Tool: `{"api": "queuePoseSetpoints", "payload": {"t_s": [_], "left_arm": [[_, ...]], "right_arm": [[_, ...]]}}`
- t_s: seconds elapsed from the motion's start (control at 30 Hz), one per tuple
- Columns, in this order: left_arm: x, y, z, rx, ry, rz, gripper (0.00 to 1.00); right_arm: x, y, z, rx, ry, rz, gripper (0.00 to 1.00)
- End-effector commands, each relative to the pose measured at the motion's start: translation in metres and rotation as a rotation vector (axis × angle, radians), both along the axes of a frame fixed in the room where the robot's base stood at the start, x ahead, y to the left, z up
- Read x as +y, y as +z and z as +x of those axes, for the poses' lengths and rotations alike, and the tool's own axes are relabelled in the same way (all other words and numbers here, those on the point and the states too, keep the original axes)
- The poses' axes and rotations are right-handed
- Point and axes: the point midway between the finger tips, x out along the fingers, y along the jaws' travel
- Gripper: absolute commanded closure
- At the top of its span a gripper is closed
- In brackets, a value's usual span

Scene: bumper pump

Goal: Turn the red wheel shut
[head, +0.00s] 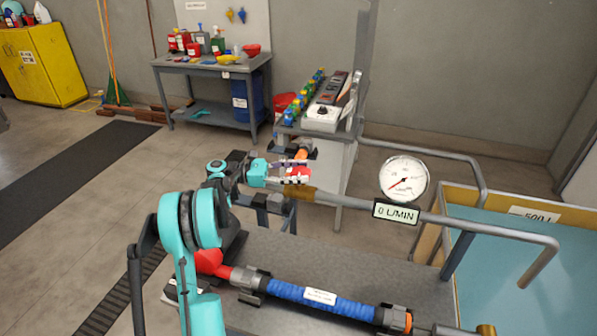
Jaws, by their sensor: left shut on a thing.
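The red wheel (298,174) sits on the pipe at the left end of the brass-coloured fitting (301,193), near the middle of the view. Only part of it shows, as my left gripper (290,172) covers the rest. My left gripper reaches it from the left and is shut on it. The round gauge (404,178) stands on the pipe to the right. The display (396,212) below it reads 0 L/MIN. My right gripper is not in view.
A grey bench (283,252) in front carries a blue hose (300,291) with clamps. A blue tank (540,262) marked 500 L stands at right under the pipe outlet. Behind the wheel is a stand with a control box (322,118). A side table (218,67) holds bottles and bowls.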

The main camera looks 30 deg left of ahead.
Motion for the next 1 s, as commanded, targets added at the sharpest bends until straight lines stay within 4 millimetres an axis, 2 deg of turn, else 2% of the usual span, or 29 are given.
{"api": "queuePoseSetpoints", "payload": {"t_s": [0.3,0.77,0.8,0.83,0.87,1.0], "left_arm": [[-0.0006,0.0003,0.0011,0.0,-0.087,-0.001,0.75],[-0.001,0.0001,0.0012,0.0,-0.097,0.0,0.75],[-0.001,0.0001,0.0012,0.0,-0.097,0.0,0.35],[-0.001,0.0001,0.0012,0.0,-0.097,0.0,0.28],[-0.001,0.0001,0.0012,0.0,-0.097,0.0,0.24],[-0.0007,0.0,0.0009,0.0,-0.097,0.0,0.24]], "right_arm": [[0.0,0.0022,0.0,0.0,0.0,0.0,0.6],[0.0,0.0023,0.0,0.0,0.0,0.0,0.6],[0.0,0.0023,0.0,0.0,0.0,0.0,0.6],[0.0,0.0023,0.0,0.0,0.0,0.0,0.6],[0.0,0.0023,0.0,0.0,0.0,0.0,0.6],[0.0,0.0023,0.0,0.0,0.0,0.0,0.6]]}}
